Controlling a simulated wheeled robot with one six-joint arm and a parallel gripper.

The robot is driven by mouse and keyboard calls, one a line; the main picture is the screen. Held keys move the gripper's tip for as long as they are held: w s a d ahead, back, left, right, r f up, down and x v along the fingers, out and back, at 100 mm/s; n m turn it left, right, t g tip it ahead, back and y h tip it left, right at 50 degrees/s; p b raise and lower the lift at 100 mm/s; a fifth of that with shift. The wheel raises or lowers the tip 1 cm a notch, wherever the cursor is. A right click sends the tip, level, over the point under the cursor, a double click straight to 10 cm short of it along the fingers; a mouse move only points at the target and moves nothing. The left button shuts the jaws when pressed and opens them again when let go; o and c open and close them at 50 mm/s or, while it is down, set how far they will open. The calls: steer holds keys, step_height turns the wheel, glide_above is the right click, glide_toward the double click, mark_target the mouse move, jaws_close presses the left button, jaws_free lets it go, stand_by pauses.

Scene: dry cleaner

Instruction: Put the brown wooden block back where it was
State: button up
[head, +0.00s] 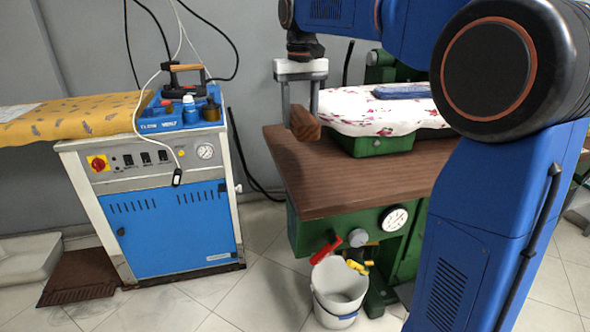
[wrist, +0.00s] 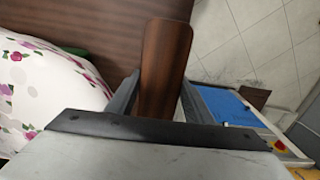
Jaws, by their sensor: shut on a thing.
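The brown wooden block (head: 305,124) is between the fingers of my gripper (head: 300,112), at the left part of the brown wooden tabletop (head: 360,170). In the wrist view the block (wrist: 165,60) stretches out ahead from between both fingers of my gripper (wrist: 158,98), which are shut on it. Its lower end looks close to the tabletop in the head view; I cannot tell whether it touches. The tabletop also shows behind the block in the wrist view (wrist: 105,35).
A floral padded board (head: 360,108) with a folded blue cloth (head: 402,90) stands right of the block. A blue-and-white steam unit (head: 165,215) with an iron (head: 184,78) in a blue tray stands left across a floor gap. A white bucket (head: 338,290) stands below the table's front.

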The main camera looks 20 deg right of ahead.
mark_target(300, 168)
step_height(300, 168, down, 12)
steer(key=shift+s, duration=0.15)
stand_by(0.5)
steer(key=shift+f, duration=0.1)
steer(key=o, duration=0.9)
